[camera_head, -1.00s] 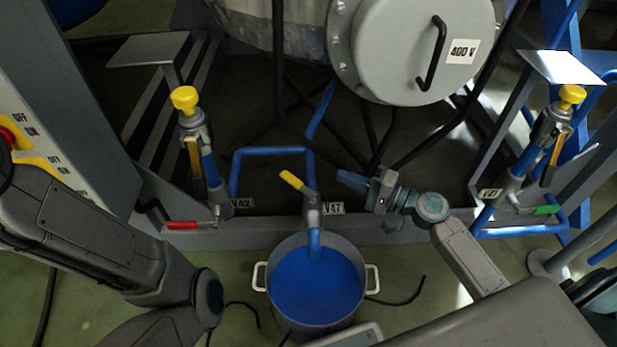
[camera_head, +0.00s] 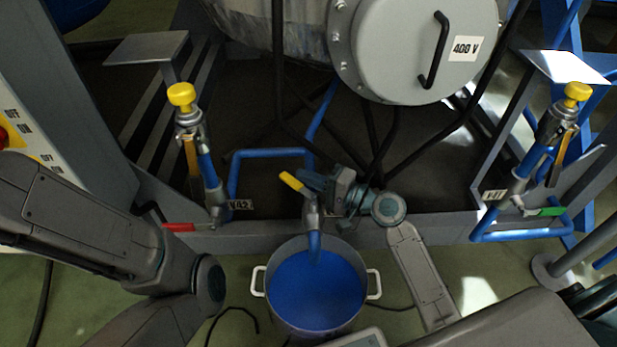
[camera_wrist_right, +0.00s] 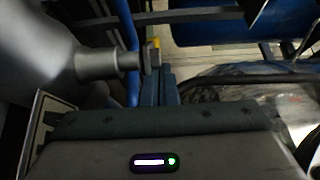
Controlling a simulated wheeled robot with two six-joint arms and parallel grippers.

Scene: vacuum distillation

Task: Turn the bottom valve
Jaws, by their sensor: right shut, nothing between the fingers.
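The bottom valve (camera_head: 311,213) is a grey fitting on a blue pipe above a pot, with a short yellow handle (camera_head: 291,181) pointing up and left. My right gripper (camera_head: 304,179) is shut and empty, its blue fingers just right of the yellow handle. In the head view the fingertips seem to touch or nearly touch the handle; I cannot tell which. In the right wrist view the shut fingers (camera_wrist_right: 159,88) point at a grey fitting with a small yellow part (camera_wrist_right: 156,43). My left gripper is out of view; only its arm shows.
A two-handled pot (camera_head: 317,318) of blue liquid stands below the valve. A red-handled valve (camera_head: 180,227) is to the left, a green-handled one (camera_head: 545,212) to the right. A grey beam (camera_head: 260,238) runs behind the pot. The big vessel's round cover (camera_head: 415,60) is above.

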